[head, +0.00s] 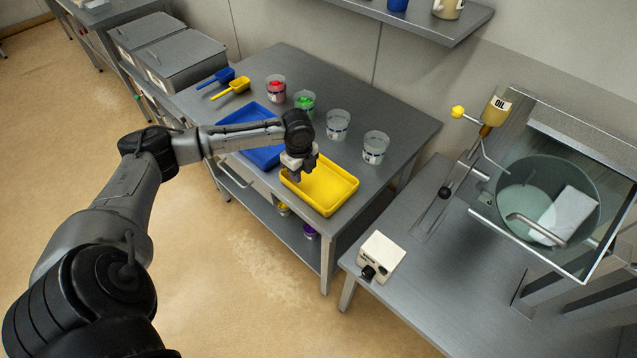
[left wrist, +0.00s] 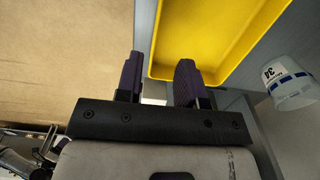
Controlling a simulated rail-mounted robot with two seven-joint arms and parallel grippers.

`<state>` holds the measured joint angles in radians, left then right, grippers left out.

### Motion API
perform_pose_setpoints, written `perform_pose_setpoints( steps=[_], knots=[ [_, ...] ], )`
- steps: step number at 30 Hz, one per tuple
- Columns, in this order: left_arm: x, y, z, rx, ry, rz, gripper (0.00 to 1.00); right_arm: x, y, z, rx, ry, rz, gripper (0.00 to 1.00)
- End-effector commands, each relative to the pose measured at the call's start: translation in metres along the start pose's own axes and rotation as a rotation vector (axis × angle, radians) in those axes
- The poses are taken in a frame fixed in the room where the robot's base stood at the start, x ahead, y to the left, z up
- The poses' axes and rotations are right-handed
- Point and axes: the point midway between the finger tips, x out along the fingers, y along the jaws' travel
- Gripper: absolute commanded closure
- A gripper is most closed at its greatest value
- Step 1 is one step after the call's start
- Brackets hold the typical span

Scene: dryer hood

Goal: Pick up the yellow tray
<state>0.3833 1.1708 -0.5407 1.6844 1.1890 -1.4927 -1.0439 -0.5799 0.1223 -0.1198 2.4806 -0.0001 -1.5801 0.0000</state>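The yellow tray (head: 330,192) lies on the grey table near its front edge and looks empty. My left gripper (head: 297,176) is over the tray's left end in the head view. In the left wrist view, the gripper (left wrist: 160,78) is open, with a clear gap between its dark fingers. The tray (left wrist: 210,35) fills the upper middle there; its left rim lines up with the gap, and the right finger overlaps its near corner. I cannot tell whether a finger touches the tray. My right gripper is in neither view.
A blue tray (head: 262,156) lies left of the yellow one, partly behind my arm. Clear cups, one (head: 374,147) near the yellow tray, stand behind. Blue and yellow scoops (head: 232,87) lie farther left. A white control box (head: 381,256) sits on the right-hand table.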

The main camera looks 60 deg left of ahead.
Motion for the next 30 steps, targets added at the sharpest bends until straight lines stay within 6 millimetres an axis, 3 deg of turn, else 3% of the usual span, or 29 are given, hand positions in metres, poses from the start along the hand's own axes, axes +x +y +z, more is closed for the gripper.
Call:
perform_pose_setpoints(
  steps=[6,20,30],
  knots=[
    [0.037,0.001,0.0,-0.004,0.0,0.003,0.65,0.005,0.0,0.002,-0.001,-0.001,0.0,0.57],
    [0.062,0.001,0.0,-0.002,-0.001,0.002,0.65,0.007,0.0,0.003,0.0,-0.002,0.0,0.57],
    [0.103,0.004,0.0,-0.003,-0.001,0.002,0.65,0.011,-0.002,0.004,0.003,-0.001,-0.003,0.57]
  ],
)
